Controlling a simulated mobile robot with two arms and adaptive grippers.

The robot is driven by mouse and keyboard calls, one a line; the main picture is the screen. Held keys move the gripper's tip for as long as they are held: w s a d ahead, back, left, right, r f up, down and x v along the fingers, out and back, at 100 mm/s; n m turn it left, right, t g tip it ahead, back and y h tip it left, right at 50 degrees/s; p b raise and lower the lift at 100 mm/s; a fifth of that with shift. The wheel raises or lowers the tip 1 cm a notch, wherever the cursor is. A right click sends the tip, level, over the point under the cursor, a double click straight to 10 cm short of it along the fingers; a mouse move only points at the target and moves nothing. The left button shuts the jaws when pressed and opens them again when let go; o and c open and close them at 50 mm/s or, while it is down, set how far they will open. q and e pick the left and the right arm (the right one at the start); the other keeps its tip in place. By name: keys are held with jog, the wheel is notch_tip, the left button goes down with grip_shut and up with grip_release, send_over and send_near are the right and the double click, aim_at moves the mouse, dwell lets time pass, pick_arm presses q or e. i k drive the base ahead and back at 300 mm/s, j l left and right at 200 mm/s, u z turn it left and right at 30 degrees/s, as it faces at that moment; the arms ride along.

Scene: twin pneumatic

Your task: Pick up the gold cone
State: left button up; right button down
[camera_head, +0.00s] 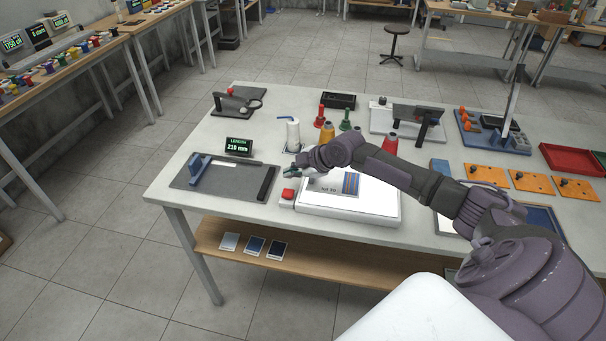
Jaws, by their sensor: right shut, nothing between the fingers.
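The gold cone (327,133) stands upright on the white table, behind my right forearm, which hides its lower part. My right gripper (289,173) is shut and empty, small in the view. It is to the left of the gold cone and nearer the front, by the left edge of a white tray-like unit (345,212). My left gripper is not in view.
A white spool (293,134) stands left of the gold cone, a red cone (390,144) to its right. Red (320,117) and green (345,120) pegs stand behind it. A dark measuring board (222,183) lies at the left, beside a "210 mm" display (239,146).

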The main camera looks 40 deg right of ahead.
aim_at(328, 131)
jog(key=z, duration=1.35)
